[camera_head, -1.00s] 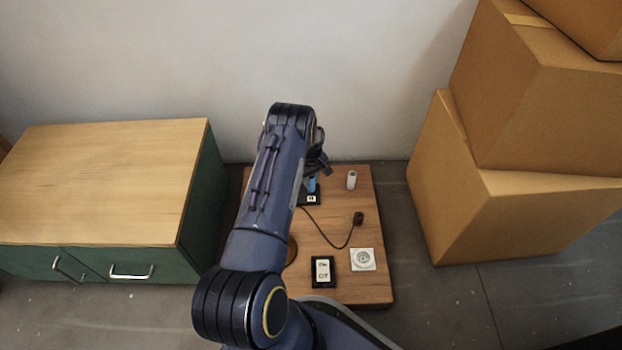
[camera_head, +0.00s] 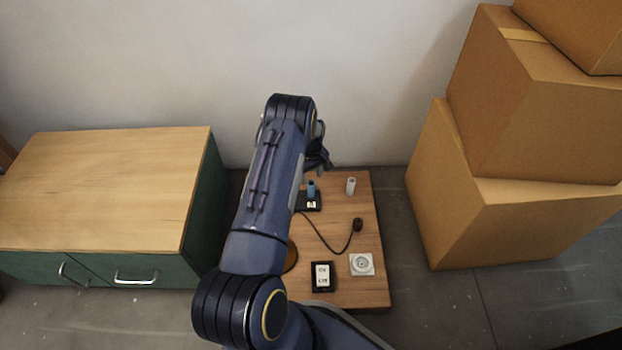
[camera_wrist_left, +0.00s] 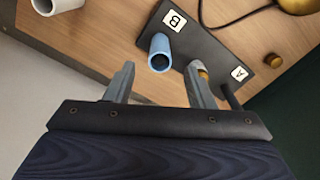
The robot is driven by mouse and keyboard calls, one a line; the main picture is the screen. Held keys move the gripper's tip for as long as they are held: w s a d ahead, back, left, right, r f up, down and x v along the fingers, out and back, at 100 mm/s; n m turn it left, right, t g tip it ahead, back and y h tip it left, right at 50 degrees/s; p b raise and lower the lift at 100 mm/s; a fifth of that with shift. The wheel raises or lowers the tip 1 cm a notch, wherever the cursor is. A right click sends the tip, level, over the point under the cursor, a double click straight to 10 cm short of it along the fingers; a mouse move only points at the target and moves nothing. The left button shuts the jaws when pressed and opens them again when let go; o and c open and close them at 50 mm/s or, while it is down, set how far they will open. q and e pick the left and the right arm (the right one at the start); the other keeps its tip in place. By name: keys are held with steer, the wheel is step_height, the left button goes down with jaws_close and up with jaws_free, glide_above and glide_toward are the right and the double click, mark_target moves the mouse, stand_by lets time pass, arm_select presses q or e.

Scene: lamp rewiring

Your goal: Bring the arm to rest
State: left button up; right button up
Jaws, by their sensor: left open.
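My left arm reaches over the small wooden table (camera_head: 345,285) in the head view. Its gripper (camera_head: 322,165) is near the table's far edge, partly hidden by the wrist. In the left wrist view the gripper (camera_wrist_left: 160,85) is open, its fingers apart with nothing held. A blue cylinder (camera_wrist_left: 160,52) stands on a black board (camera_wrist_left: 195,45) marked B and A, beyond the fingertips; it also shows in the head view (camera_head: 311,187). My right gripper is not in view.
A white cylinder (camera_head: 351,186), a black plug with cord (camera_head: 357,224), a white socket (camera_head: 361,264) and a black switch box (camera_head: 322,276) are on the table. A green cabinet (camera_head: 100,190) stands left, cardboard boxes (camera_head: 500,215) right, a wall behind.

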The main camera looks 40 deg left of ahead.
arm_select(q)
steer(key=shift+r, duration=1.05)
steer(key=s+d+r+m+t+h, duration=0.1)
steer(key=s+d+r, duration=0.2)
steer(key=r, duration=0.7)
steer(key=s+d+r+m+t, duration=0.15)
steer(key=d+r, duration=0.25)
steer(key=r, duration=0.6)
steer(key=s+d+r+m+t+h, duration=0.1)
steer(key=s+d+r+m, duration=0.15)
steer(key=r, duration=0.75)
steer(key=s+d+r+m+t+h+p, duration=0.1)
steer(key=s+d+r+m, duration=0.25)
steer(key=s+d, duration=0.65)
steer(key=s+d+r+m+t+h, duration=0.1)
steer(key=s+d+r+m, duration=0.4)
steer(key=s, duration=0.9)
step_height(320, 180, up, 36)
steer(key=n+p, duration=0.1)
steer(key=p, duration=3.7)
steer(key=shift+d+r, duration=0.2)
steer(key=shift+d, duration=0.15)
